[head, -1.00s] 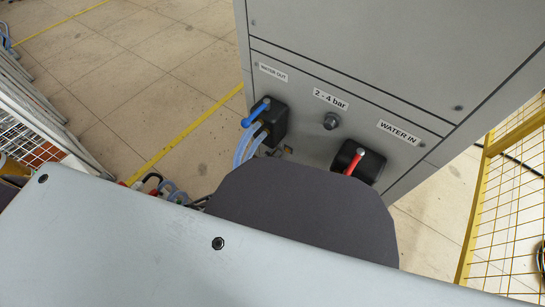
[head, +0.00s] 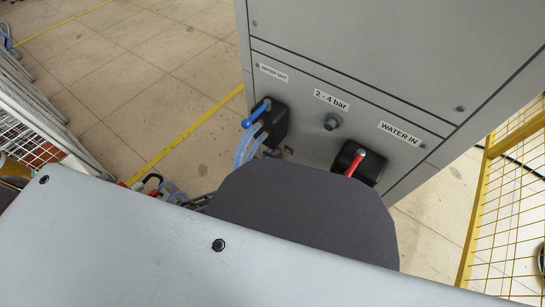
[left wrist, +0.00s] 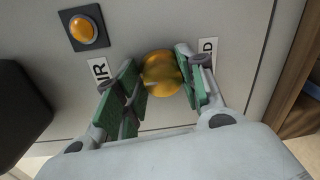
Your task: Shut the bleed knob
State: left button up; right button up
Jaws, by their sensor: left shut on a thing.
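The bleed knob (left wrist: 158,68) is a round, shiny yellow-orange knob on a pale panel in the left wrist view. A label is partly covered on either side of it; the letters "IR" show on the left and a "D" on the right. My left gripper (left wrist: 163,84) has its green-padded fingers on both sides of the knob, shut on it. The base of the knob is partly hidden. I cannot make out the knob or the left gripper clearly in the head view. My right gripper is in neither view.
An orange button (left wrist: 83,30) sits up and left of the knob. In the head view, a grey cabinet (head: 350,50) carries a blue-handled valve (head: 256,115) and a red-handled valve (head: 355,163). A yellow mesh fence (head: 510,200) stands at right. Tiled floor is open at left.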

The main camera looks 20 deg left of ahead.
pick_arm(q)
jog(key=shift+a+f, duration=0.15)
jog(key=shift+a, duration=0.15)
jog(key=o, duration=1)
jog(key=shift+c, duration=0.2)
jog(key=shift+d, duration=0.15)
jog(key=shift+d, duration=0.1)
jog(key=v, duration=1.2)
